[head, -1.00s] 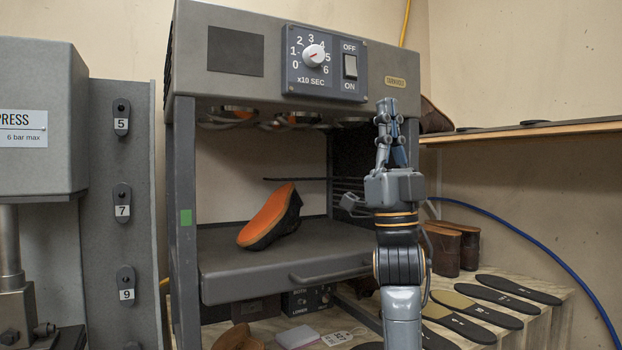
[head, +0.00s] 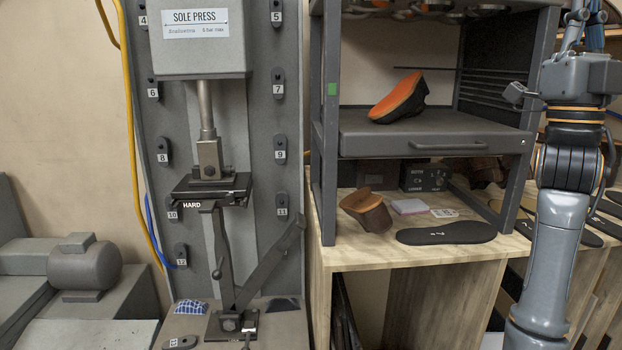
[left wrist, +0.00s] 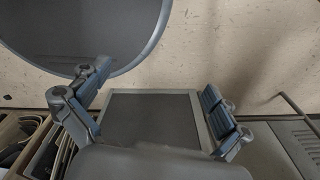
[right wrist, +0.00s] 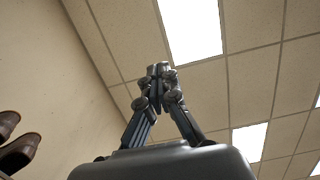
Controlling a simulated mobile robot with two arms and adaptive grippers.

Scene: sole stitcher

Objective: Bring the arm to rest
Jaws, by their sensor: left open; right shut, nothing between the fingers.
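My right arm stands raised at the right of the head view. Its gripper (head: 578,28) points up, and its fingertips are cut off by the top edge there. In the right wrist view the right gripper (right wrist: 158,72) is shut with nothing in it, against the ceiling. My left gripper (left wrist: 157,95) shows only in the left wrist view. Its two fingers are wide apart and empty, with a dark grey flat panel (left wrist: 150,118) visible between them.
The sole press (head: 200,45) stands left of centre. A rack's grey shelf (head: 430,135) holds a shoe with an orange sole (head: 398,97). Below, a wooden table (head: 350,255) carries a brown shoe (head: 367,211) and a black insole (head: 446,233). Numbered hooks line the press panel.

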